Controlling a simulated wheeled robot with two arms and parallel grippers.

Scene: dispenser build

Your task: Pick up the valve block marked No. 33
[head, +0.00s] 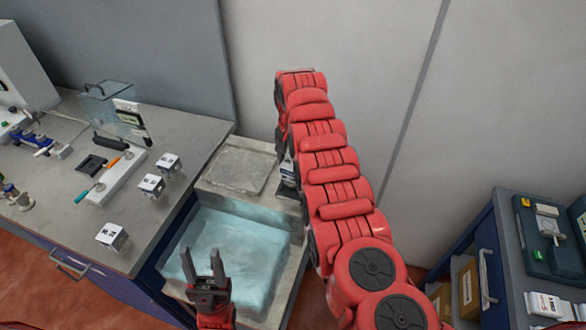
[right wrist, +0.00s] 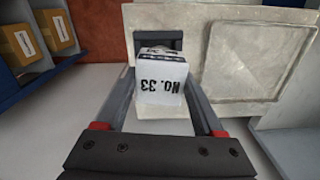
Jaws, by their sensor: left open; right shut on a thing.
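In the head view my right arm hides most of that gripper, and only a small pale part of the block (head: 288,172) shows beside the stone ledge. I cannot tell whether the block touches the ledge. My left gripper (head: 203,268) is open and empty, in front of the water basin.
A stone basin of water (head: 283,283) has a square slab (head: 237,170) behind it. Three similar white blocks (head: 168,162), (head: 151,185), (head: 112,236) stand on the grey workbench (head: 178,215) at left. A blue cabinet (head: 500,235) with boxes stands at right.

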